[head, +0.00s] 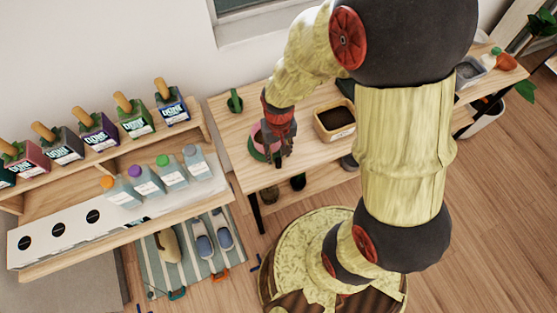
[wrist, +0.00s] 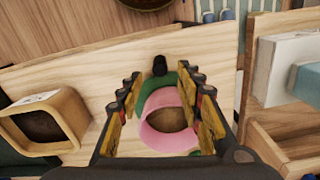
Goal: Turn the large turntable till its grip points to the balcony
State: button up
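A green disc, seemingly the large turntable (wrist: 171,79), lies on the wooden bench under my gripper (wrist: 162,78). A pink ring-shaped pot (wrist: 150,138) with a brown inside sits on it. A dark knob, seemingly its grip (wrist: 160,65), stands at the disc's top edge in the wrist view. My open fingers are on either side of the pink pot, with a gap visible between them. I cannot tell whether they touch anything. In the head view my gripper (head: 279,143) partly covers the pink pot (head: 254,136). I cannot identify the balcony in these views.
A wooden box of soil (head: 335,120) stands right of my gripper on the bench (head: 240,172). A small green object (head: 235,101) is behind. Left is a rack with several dark bottles (head: 98,136) and pale bottles (head: 172,174). A window (head: 235,4) is at the back.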

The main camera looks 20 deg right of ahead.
aim_at(278, 160)
notch_tip(278, 160, down, 6)
jog(key=shift+b, duration=0.75)
jog(key=shift+c, duration=1.2)
grip_shut()
